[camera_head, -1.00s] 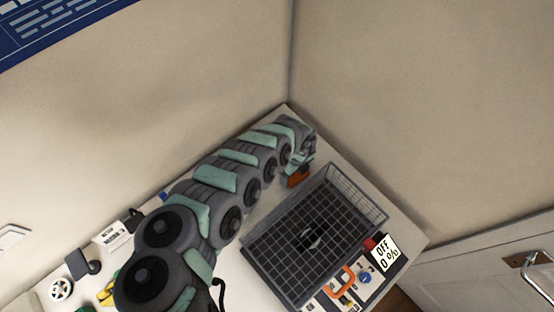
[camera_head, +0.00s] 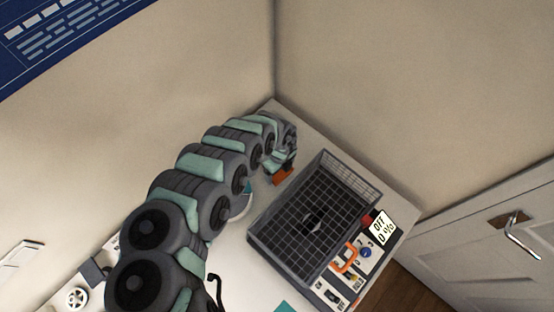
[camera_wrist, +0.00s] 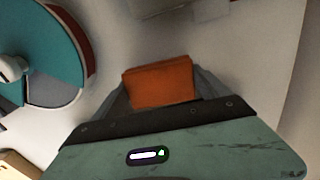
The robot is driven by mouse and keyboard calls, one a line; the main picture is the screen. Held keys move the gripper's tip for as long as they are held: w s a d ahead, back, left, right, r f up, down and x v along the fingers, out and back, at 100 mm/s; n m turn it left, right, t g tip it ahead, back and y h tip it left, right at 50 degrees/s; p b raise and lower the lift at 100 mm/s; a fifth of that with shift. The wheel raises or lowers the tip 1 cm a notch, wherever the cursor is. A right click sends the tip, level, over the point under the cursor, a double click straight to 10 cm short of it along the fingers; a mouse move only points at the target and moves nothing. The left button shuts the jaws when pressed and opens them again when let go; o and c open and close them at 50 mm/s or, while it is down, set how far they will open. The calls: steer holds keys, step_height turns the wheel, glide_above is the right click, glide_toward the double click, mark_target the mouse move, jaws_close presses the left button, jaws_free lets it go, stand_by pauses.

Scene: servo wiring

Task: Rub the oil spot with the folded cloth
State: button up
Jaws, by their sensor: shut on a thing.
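My gripper (camera_wrist: 160,95) is shut on the folded cloth (camera_wrist: 160,84), a small orange-brown block between its fingers. In the head view the cloth (camera_head: 283,178) shows below my gripper (camera_head: 281,166), beside the left wall of the dark wire basket. I cannot tell whether the cloth touches the table. I cannot make out the oil spot in either view; my arm or the cloth may hide it.
A teal round disc (camera_wrist: 45,50) with a white hub lies left of my gripper. Bare white table (camera_wrist: 265,90) lies to its right.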

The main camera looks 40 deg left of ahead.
steer(key=shift+r+p, duration=1.6)
steer(key=shift+r, duration=0.55)
steer(key=shift+w+a+f, duration=0.1)
steer(key=shift+a+f, duration=0.05)
